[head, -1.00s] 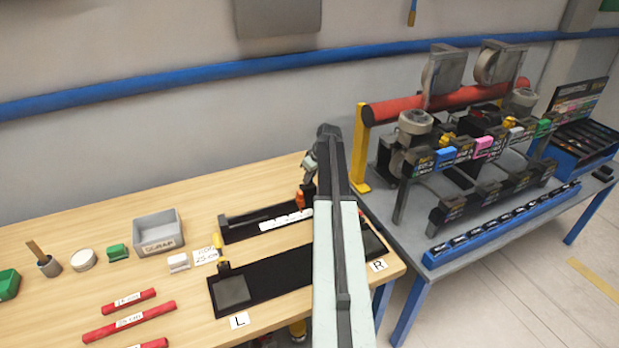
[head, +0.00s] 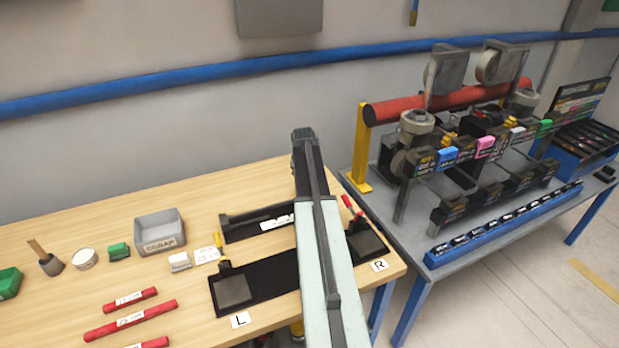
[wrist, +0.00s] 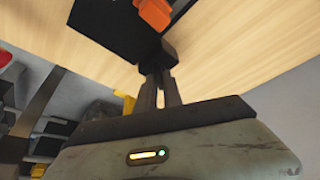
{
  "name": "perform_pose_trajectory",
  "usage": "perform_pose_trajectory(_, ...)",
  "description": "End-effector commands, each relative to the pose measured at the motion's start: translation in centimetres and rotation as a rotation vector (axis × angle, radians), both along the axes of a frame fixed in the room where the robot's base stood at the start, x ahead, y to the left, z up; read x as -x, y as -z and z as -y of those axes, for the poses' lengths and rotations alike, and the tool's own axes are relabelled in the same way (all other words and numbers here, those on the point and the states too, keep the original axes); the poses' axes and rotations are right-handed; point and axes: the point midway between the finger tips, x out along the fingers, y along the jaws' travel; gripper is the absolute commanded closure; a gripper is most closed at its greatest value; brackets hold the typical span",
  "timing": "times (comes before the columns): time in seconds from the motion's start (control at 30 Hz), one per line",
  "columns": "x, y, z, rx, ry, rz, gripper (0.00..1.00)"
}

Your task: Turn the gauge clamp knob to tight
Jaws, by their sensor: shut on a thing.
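The gauge (head: 238,226) is a long black bar with a white scale strip on the wooden table, partly hidden behind my arm in the head view. In the wrist view an orange block (wrist: 154,12) sits on its black base. Just below that block is a dark knob (wrist: 170,50), which I take to be the gauge clamp knob. My gripper (wrist: 160,72) is shut on this knob, its two fingers close together on it. The knob's turn angle cannot be read. In the head view my arm hides the gripper, the knob and the orange block.
A black fixture (head: 265,276) in front of the gauge has a yellow-handled clamp (head: 218,243) at L and a red-handled clamp (head: 354,212) at R. A grey scrap bin (head: 160,238) and red tubes (head: 130,320) are to the left. A machine bench (head: 480,215) stands right.

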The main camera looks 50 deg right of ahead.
Motion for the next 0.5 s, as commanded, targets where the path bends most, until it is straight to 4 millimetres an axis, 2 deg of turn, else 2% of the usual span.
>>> perform_pose_trajectory(0.5, -0.12, 0.08, -0.09, -0.002, 0.42, -0.004, 1.0)
